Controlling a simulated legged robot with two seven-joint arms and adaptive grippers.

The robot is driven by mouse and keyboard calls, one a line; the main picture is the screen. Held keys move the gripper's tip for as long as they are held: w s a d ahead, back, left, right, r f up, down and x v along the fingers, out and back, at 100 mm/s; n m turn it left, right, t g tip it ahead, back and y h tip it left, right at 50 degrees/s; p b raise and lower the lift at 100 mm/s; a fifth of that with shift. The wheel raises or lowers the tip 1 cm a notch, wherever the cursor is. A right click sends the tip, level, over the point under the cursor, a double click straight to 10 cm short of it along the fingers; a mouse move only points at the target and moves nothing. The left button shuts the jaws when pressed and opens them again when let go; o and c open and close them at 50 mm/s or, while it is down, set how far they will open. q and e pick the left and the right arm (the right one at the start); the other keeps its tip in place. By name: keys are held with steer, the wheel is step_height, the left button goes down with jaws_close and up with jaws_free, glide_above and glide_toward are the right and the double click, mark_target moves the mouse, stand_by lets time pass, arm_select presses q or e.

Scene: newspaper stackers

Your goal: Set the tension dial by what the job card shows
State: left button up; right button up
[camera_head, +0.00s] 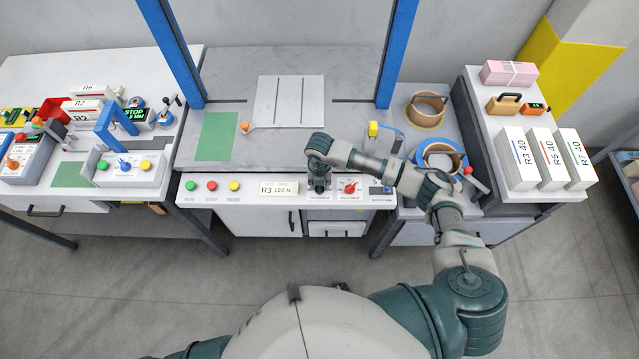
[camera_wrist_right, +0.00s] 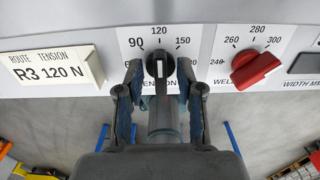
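The job card (camera_head: 279,188) stands on the front panel of the middle bench; in the wrist view the card (camera_wrist_right: 50,71) reads "ROUTE R3, TENSION 120 N". The black tension dial (camera_wrist_right: 159,64) has marks 90, 120 and 150. Its white line looks about upright, towards 120. My right gripper (camera_wrist_right: 159,77) is at the dial, one finger on each side, with gaps visible between fingers and knob. In the head view the right gripper (camera_head: 319,183) covers most of the dial. My left gripper is out of view.
A red weld dial (camera_wrist_right: 255,67) sits just right of the tension dial; it also shows in the head view (camera_head: 350,187). Green, red and yellow buttons (camera_head: 211,186) are at the panel's left. Blue posts (camera_head: 396,55) rise from the bench. Paper bundles (camera_head: 517,159) stand right.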

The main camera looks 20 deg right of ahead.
step_height(320, 180, up, 12)
stand_by(0.6)
steer(key=shift+f, duration=0.15)
stand_by(0.3)
